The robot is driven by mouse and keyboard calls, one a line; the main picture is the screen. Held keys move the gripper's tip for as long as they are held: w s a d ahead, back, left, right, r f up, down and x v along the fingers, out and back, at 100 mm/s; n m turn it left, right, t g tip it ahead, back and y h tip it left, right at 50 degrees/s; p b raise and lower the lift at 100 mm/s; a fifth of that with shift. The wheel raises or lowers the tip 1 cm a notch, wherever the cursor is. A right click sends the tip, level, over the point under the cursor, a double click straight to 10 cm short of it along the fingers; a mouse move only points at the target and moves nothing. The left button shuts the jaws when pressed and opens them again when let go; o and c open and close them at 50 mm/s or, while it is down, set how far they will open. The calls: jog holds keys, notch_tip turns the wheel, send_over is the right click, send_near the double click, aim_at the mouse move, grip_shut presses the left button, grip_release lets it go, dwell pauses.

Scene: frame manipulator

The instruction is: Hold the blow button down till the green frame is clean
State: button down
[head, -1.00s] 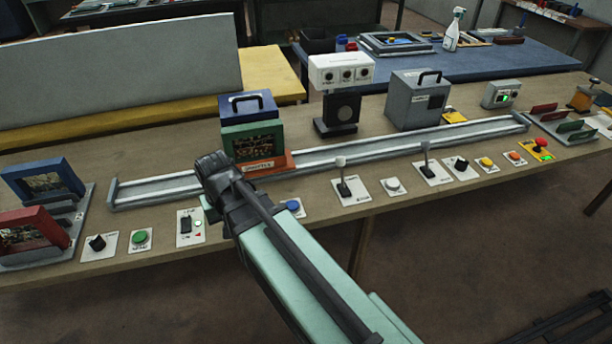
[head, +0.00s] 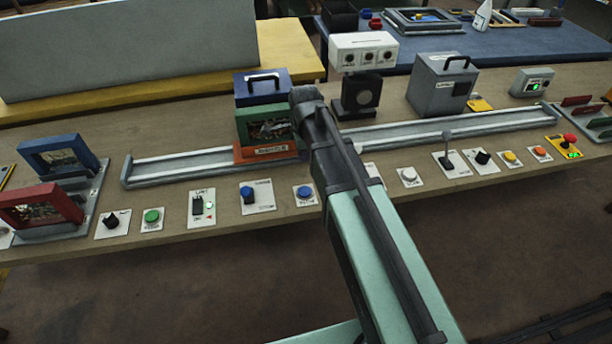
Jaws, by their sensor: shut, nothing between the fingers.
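The green frame (head: 247,127) stands upright on an orange carriage (head: 268,151) on the rail, with pale and brown bits showing inside it. A blue box with a black handle (head: 262,85) sits directly behind and above it. Small labelled buttons line the bench front: green (head: 151,216), blue (head: 305,194), white (head: 409,175), yellow (head: 510,157) and orange (head: 540,151). Their labels are too small to read, so I cannot tell which is blow. My arm reaches up past the right of the green frame. Its gripper fingers are hidden behind or beyond the dark wrist.
A white three-dial box (head: 363,52) and a grey handled box (head: 443,85) stand behind the rail (head: 440,130). Red and blue frames stand at left.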

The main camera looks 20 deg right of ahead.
aim_at(305, 190)
notch_tip(305, 190, down, 14)
jog(key=b, duration=1.3)
jog(key=shift+r, duration=0.1)
